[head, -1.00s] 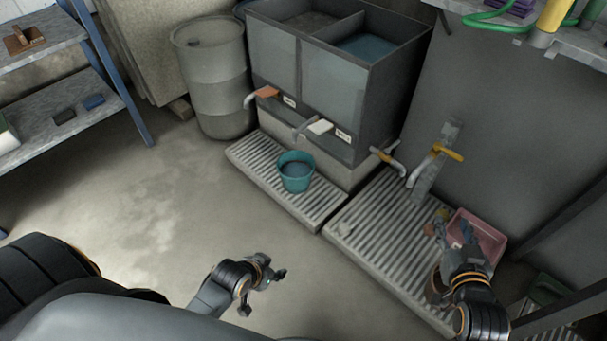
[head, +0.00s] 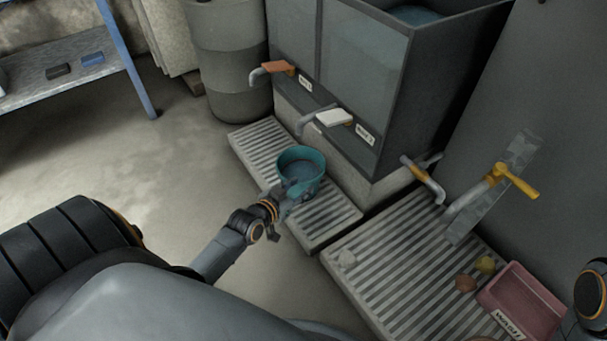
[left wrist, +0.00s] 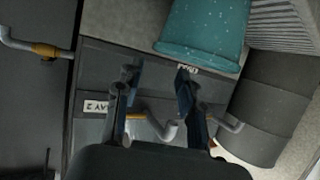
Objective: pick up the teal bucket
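The teal bucket (head: 301,160) stands upright on the slatted grate under the tank taps in the head view. It holds what looks like water. My left gripper (head: 293,200) is at the bucket's near side and overlaps its lower wall in the picture. In the left wrist view the bucket (left wrist: 205,28) fills the top, tilted in the picture. The two fingers of the gripper (left wrist: 158,74) are apart with nothing between them. The bucket lies beyond the fingertips, mostly off to the right finger's side. Whether a finger touches it I cannot tell. My right gripper is out of view.
Behind the bucket stands a tank with an orange-handled tap (head: 278,67) and a white-handled tap (head: 333,117). A grey drum (head: 228,60) is at the back left. A pink tray (head: 520,303) lies on the right grate (head: 395,265). The floor at left is clear.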

